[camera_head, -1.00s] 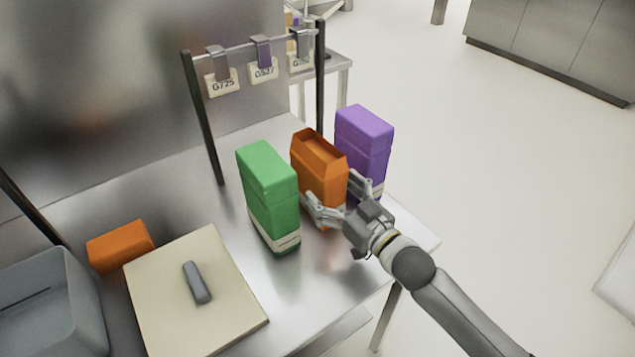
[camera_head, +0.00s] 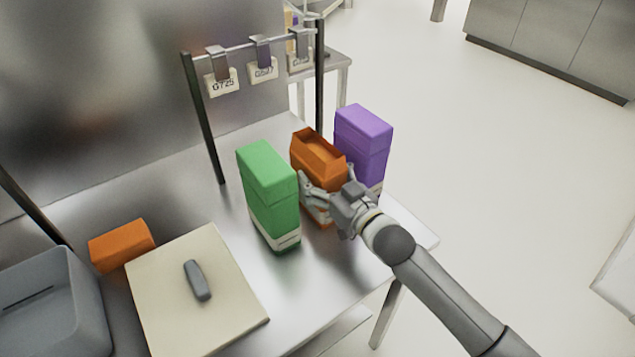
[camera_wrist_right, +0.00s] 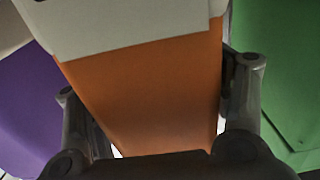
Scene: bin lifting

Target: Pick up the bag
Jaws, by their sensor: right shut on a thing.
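The bags stand upright in a row on the steel table: a green one (camera_head: 270,195), an orange one with an open top (camera_head: 312,165) and a purple one (camera_head: 362,145). The bag's base is partly hidden by the gripper. My left gripper is not in view.
The purple and green bags stand close on either side. A rail with several hanging tags (camera_head: 222,82) is behind. An orange block (camera_head: 122,245), a beige board with a grey handle (camera_head: 190,310) and a grey bin (camera_head: 75,290) are at left.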

